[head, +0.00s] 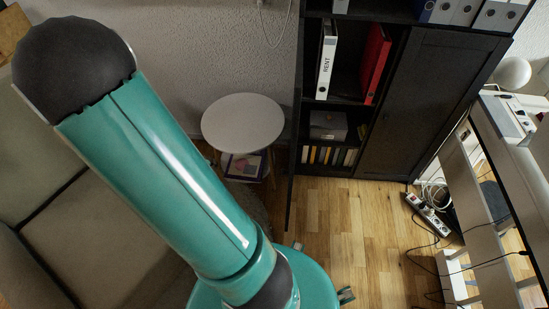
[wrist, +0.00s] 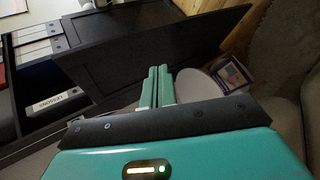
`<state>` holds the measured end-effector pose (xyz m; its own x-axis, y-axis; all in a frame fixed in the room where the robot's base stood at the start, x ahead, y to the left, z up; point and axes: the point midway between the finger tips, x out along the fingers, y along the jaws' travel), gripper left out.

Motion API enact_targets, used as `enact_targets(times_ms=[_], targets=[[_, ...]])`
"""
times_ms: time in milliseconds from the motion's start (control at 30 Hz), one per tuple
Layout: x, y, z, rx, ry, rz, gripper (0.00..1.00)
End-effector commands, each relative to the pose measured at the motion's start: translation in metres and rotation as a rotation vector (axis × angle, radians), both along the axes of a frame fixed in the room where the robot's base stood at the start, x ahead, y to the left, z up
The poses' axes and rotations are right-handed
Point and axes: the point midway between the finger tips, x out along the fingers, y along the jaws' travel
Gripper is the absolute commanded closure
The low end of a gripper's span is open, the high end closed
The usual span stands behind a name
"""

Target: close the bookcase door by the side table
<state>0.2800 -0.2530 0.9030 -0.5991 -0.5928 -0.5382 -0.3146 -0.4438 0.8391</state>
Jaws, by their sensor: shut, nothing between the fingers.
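The black bookcase (head: 330,107) stands against the wall in the head view. Its left door (head: 292,125) stands open, seen nearly edge-on, beside the round white side table (head: 243,123). Its right door (head: 405,105) is closed. In the wrist view, a dark door panel (wrist: 195,38) stretches across the top, and the side table (wrist: 190,86) shows beyond my fingers. My gripper (wrist: 159,72) is shut and empty, its fingertips near the panel's lower edge; I cannot tell whether they touch. The gripper is out of the head view.
A sofa (head: 85,235) stands at the left. A power strip (head: 428,213) with cables lies on the floor beside a white-legged stand (head: 480,185) at the right. Wooden floor (head: 350,225) before the bookcase is clear.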

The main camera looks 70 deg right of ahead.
Motion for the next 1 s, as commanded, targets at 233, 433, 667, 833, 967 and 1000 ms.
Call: enact_targets(times_ms=[233,433,667,833,967,1000], targets=[[-0.025,-0.053,-0.062,-0.218,0.17,-0.006,1.0],[-0.048,-0.085,-0.117,-0.369,0.257,0.061,1.0],[-0.072,-0.105,-0.171,-0.476,0.289,0.161,1.0],[-0.081,-0.11,-0.186,-0.5,0.287,0.192,1.0],[-0.086,-0.118,-0.187,-0.503,0.284,0.193,1.0],[-0.089,-0.123,-0.187,-0.503,0.285,0.191,1.0]])
